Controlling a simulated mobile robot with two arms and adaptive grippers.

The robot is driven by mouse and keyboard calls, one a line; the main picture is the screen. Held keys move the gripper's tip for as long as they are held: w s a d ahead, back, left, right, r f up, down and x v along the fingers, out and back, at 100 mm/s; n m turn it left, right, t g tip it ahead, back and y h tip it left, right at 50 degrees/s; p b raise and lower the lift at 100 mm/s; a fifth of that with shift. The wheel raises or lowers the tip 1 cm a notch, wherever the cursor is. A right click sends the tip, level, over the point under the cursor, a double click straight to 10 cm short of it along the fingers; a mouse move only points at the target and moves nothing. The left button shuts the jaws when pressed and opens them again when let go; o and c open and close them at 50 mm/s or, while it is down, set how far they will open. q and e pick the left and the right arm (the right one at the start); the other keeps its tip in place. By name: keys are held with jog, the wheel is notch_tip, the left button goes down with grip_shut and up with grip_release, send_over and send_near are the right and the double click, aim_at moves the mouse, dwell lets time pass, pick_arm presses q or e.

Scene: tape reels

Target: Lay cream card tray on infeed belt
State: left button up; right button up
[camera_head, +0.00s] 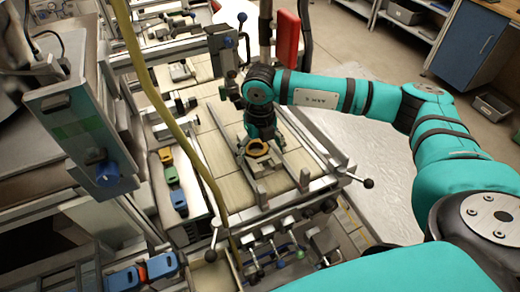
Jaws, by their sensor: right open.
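The infeed belt appears to be the cream, panelled surface (216,152) in the middle of the head view, framed by grey metal rails. I cannot make out the cream card tray apart from the cream surface. Nothing is visibly clamped between the fingers. My left gripper is not in view.
Small yellow, green and blue blocks (173,173) line the machine's left side. A yellow cable (165,115) hangs across the view. A lever with a black knob (368,183) sticks out at the belt's near right corner. A blue cabinet (467,45) stands at the upper right.

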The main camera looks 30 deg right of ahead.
jog(key=shift+r, duration=0.35)
notch_tip(320, 180, up, 12)
jog(key=b, duration=0.2)
jog(key=shift+f, duration=0.2)
